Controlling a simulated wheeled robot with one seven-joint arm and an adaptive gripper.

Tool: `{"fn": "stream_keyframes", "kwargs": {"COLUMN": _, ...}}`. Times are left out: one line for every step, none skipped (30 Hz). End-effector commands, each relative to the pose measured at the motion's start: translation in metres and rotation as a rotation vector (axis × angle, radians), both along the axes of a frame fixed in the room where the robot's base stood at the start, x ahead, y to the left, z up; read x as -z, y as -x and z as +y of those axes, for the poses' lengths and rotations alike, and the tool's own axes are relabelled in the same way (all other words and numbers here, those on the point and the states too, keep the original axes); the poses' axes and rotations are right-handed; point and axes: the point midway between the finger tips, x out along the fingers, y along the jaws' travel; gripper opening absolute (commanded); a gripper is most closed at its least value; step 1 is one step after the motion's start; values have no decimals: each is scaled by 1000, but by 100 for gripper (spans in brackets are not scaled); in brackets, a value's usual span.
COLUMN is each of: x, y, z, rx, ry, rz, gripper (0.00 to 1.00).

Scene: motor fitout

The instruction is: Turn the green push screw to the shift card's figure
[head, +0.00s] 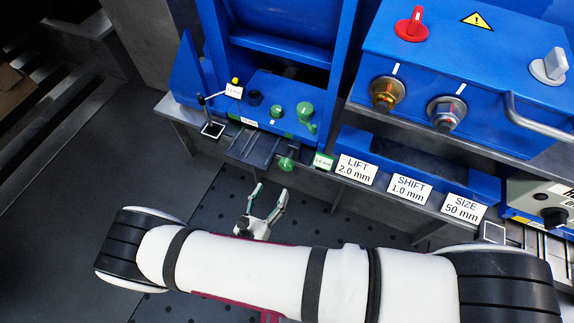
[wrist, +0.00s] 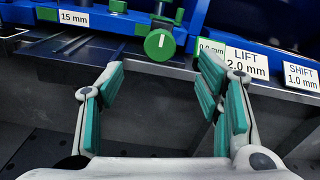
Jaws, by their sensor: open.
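The green push screw (head: 286,164) has a round green knob at the front edge of the blue machine. In the wrist view its face (wrist: 160,44) shows an upright white line. A small label (head: 322,161) with a green edge sits just right of it; it reads 0.0 mm in the wrist view (wrist: 210,47). The shift card (head: 408,189) reads SHIFT 1.0 mm. My gripper (head: 268,200) is open and empty, in front of and apart from the knob. In the wrist view the knob lies beyond and between the fingers (wrist: 160,85).
Other green knobs (head: 305,109) stand on the machine above. The LIFT 2.0 mm card (head: 356,170) and SIZE 50 mm card (head: 463,208) flank the shift card. A blue control box (head: 470,60) with a red switch (head: 411,25) stands at right. Dark floor is clear at left.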

Motion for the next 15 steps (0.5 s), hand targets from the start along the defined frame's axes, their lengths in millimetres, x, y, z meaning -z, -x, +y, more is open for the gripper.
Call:
{"fn": "stream_keyframes", "kwargs": {"x": 1, "y": -10, "z": -4, "rx": 3, "ry": 0, "rz": -2, "gripper": 59}}
{"fn": "stream_keyframes", "kwargs": {"x": 1, "y": -16, "z": -6, "rx": 4, "ry": 0, "rz": -2, "gripper": 59}}
{"fn": "stream_keyframes", "kwargs": {"x": 1, "y": -23, "z": -9, "rx": 5, "ry": 0, "rz": -2, "gripper": 59}}
{"fn": "stream_keyframes", "kwargs": {"x": 1, "y": -29, "z": -11, "rx": 4, "ry": 0, "rz": -2, "gripper": 59}}
{"fn": "stream_keyframes", "kwargs": {"x": 1, "y": -35, "z": -13, "rx": 4, "ry": 0, "rz": -2, "gripper": 59}}
{"fn": "stream_keyframes", "kwargs": {"x": 1, "y": -42, "z": -16, "rx": 5, "ry": -1, "rz": -1, "gripper": 59}}
{"fn": "stream_keyframes", "kwargs": {"x": 1, "y": -48, "z": -18, "rx": 4, "ry": -1, "rz": -1, "gripper": 59}}
{"fn": "stream_keyframes", "kwargs": {"x": 1, "y": -53, "z": -20, "rx": 5, "ry": 0, "rz": -2, "gripper": 59}}
{"fn": "stream_keyframes", "kwargs": {"x": 1, "y": -60, "z": -23, "rx": 5, "ry": -1, "rz": -1, "gripper": 59}}
{"fn": "stream_keyframes", "kwargs": {"x": 1, "y": -65, "z": -25, "rx": 4, "ry": -1, "rz": -1, "gripper": 59}}
{"fn": "stream_keyframes", "kwargs": {"x": 1, "y": -70, "z": -26, "rx": 5, "ry": -1, "rz": -1, "gripper": 59}}
{"fn": "stream_keyframes", "kwargs": {"x": 1, "y": -76, "z": -28, "rx": 4, "ry": -1, "rz": -1, "gripper": 59}}
{"fn": "stream_keyframes", "kwargs": {"x": 1, "y": -80, "z": -30, "rx": 4, "ry": -1, "rz": -1, "gripper": 59}}
{"fn": "stream_keyframes", "kwargs": {"x": 1, "y": -84, "z": -31, "rx": 4, "ry": -2, "rz": -1, "gripper": 59}}
{"fn": "stream_keyframes", "kwargs": {"x": 1, "y": -88, "z": -32, "rx": 4, "ry": -2, "rz": -1, "gripper": 59}}
